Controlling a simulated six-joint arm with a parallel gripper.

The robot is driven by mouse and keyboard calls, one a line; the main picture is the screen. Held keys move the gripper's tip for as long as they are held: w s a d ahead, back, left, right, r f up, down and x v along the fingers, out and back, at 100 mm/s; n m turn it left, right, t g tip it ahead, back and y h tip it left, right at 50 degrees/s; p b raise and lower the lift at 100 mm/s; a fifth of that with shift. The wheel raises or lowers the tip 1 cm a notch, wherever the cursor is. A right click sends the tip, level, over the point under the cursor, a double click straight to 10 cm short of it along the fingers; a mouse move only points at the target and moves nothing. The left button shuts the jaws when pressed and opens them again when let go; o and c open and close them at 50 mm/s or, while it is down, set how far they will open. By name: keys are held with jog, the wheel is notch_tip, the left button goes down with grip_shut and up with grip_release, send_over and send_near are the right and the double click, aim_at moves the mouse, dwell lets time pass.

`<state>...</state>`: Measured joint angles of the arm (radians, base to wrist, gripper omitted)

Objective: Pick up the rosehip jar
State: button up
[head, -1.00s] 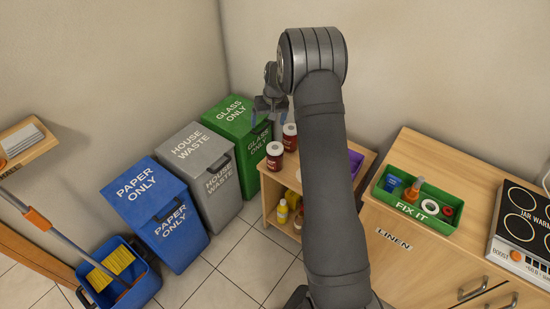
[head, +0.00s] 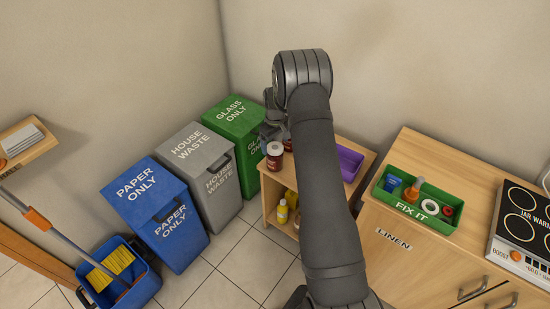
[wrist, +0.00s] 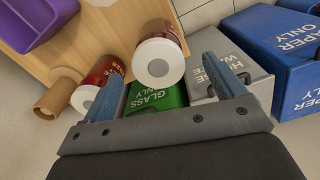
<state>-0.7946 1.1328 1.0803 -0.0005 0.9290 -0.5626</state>
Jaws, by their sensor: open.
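Two dark red jars with white lids stand on a small wooden shelf. The front jar (head: 274,156) shows in the head view below my gripper (head: 271,130), and in the wrist view its white lid (wrist: 158,62) lies between my fingertips in the picture. The other jar (wrist: 108,71) is beside my left finger in the wrist view, and part of its lid is hidden by that finger. In the head view my arm mostly hides it. Its label lettering is too small to read surely, so I cannot tell which jar is rosehip. My gripper (wrist: 162,70) is open and empty.
A brown cylinder (wrist: 57,97) and a purple tray (wrist: 32,22) share the shelf top (wrist: 98,35). Green (head: 232,118), grey (head: 198,152) and blue (head: 145,190) bins stand left of the shelf. A yellow-labelled bottle (head: 282,211) is on the lower shelf.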

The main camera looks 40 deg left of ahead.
aim_at(275, 147)
jog(key=shift+w+a+f, duration=0.1)
jog(key=shift+f, duration=1.4)
jog(key=shift+w+a+f, duration=0.1)
jog(key=shift+f, duration=1.35)
jog(key=shift+r, duration=0.1)
jog(key=c, duration=1.5)
